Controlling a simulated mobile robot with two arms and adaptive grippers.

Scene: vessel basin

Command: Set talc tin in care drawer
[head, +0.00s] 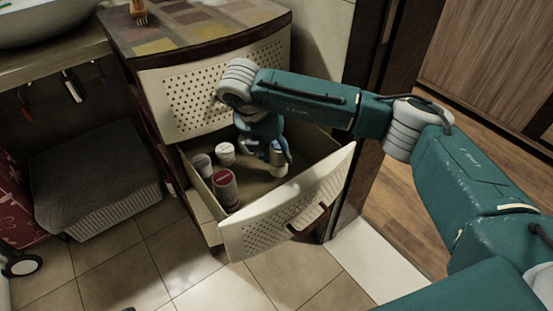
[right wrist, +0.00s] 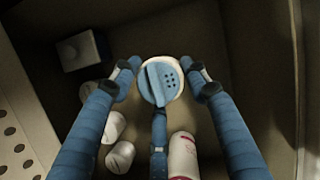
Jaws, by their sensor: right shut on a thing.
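The care drawer (head: 253,232) is pulled open, with a perforated cream front. My right gripper (head: 279,155) reaches down into it from above, at its right part. It is shut on the talc tin (head: 277,166), a pale tin partly hidden by the fingers. In the right wrist view the tin's round blue-and-white sifter top (right wrist: 160,82) sits upright between the fingertips. The tin is inside the drawer walls; whether its base touches the drawer floor I cannot tell. My left gripper is not in view.
In the drawer's left part stand a white container with a pinkish-red top (head: 225,188) and two smaller white containers (head: 202,166), (head: 225,154). A pale box (right wrist: 78,51) shows in the right wrist view. A closed drawer (head: 215,95) is above; a lidded basket (head: 95,185) stands left.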

